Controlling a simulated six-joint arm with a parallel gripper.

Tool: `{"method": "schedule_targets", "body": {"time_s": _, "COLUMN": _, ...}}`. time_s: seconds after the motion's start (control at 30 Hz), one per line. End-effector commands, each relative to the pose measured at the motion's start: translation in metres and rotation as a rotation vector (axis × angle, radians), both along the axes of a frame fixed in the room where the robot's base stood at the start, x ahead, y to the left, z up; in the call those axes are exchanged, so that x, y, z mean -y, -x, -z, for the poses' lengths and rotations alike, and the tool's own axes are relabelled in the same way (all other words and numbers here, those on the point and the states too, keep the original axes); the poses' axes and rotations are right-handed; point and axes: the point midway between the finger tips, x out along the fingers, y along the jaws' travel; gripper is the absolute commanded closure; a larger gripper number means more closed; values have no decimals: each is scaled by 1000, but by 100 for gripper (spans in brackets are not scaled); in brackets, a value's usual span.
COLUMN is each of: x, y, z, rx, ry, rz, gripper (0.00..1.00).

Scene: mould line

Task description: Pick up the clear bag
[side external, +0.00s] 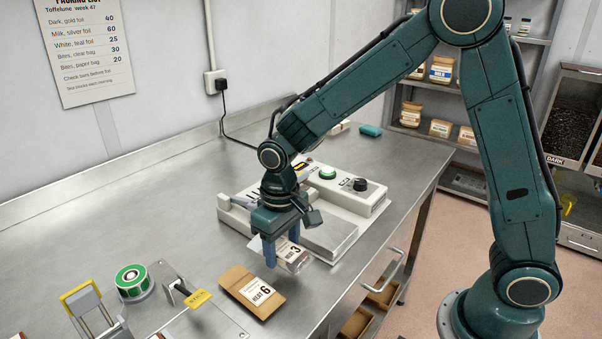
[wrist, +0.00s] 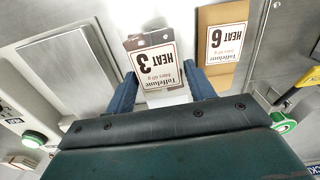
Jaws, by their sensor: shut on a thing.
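The clear bag (side external: 293,259) has a white label reading HEAT 3 and brown contents. My gripper (side external: 282,246) points down with its two blue fingers shut on the bag. In the wrist view the bag (wrist: 153,66) sits between the blue fingers (wrist: 161,90), label facing the camera. The fingers and palm hide part of the bag in the side view. I cannot tell whether its lower end touches the bench.
A brown paper bag (side external: 238,280) labelled HEAT 6 lies close by on the steel bench (side external: 130,220). A pale sealing machine (side external: 345,200) stands just behind my gripper. A green tape roll (side external: 133,281) and a yellow-handled tool (side external: 197,298) are at the front left.

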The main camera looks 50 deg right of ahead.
Motion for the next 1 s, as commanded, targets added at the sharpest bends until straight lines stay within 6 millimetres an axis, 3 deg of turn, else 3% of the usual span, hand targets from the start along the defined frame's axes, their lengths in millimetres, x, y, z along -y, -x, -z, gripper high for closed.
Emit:
{"method": "schedule_targets", "body": {"time_s": 0.6, "x": 0, "y": -1, "z": -129, "rx": 5, "ry": -2, "rz": 1, "gripper": 69}}
{"method": "schedule_targets", "body": {"time_s": 0.8, "x": 0, "y": 0, "z": -153, "rx": 3, "ry": -1, "rz": 1, "gripper": 69}}
{"method": "schedule_targets", "body": {"time_s": 1.0, "x": 0, "y": 0, "z": -162, "rx": 1, "ry": -1, "rz": 1, "gripper": 69}}
